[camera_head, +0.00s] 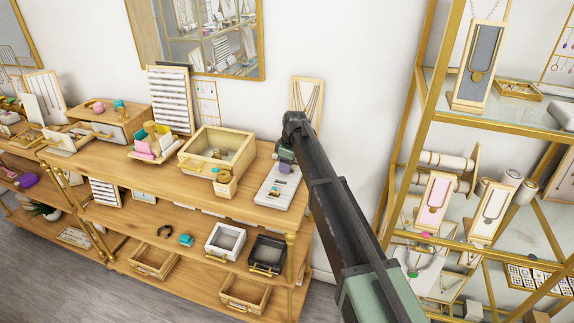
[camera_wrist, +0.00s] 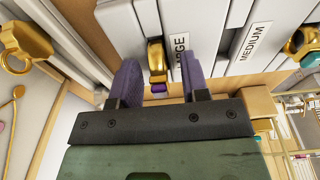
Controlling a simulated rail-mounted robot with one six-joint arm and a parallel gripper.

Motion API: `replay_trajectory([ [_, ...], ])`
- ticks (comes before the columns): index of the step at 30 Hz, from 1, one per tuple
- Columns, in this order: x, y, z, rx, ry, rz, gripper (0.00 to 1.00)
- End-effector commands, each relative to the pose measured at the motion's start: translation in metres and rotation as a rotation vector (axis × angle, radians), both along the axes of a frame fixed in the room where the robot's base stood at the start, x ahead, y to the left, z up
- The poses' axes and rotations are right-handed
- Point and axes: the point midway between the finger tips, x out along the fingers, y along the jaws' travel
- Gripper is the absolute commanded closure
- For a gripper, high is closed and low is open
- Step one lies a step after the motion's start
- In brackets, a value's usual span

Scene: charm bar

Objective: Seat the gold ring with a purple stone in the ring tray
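The ring tray (camera_head: 270,192) is a white, slotted tray at the right end of the wooden table. In the wrist view its white bars (camera_wrist: 205,25) carry the labels LARGE and MEDIUM. The gold ring with a purple stone (camera_wrist: 156,74) stands at a slot beside the LARGE bar, purple stone towards my gripper. How deep it sits in the slot cannot be told. My gripper (camera_wrist: 160,62) is over the tray, its two purple fingers spread on either side of the ring with visible gaps. In the head view my gripper (camera_head: 286,160) partly hides the tray.
In the wrist view another gold ring (camera_wrist: 22,45) is at the left and a gold ring with a teal stone (camera_wrist: 305,45) at the right. A wooden display box (camera_head: 213,152) and a small wooden holder (camera_head: 225,184) stand left of the tray. A necklace stand (camera_head: 307,100) is behind.

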Motion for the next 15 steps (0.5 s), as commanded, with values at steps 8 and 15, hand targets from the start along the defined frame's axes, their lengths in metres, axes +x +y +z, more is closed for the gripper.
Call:
replay_trajectory([
  [8,0.000,0.000,0.007,0.000,0.000,0.000,0.58],
  [15,-0.002,-0.006,0.056,0.000,0.000,0.000,0.58],
])
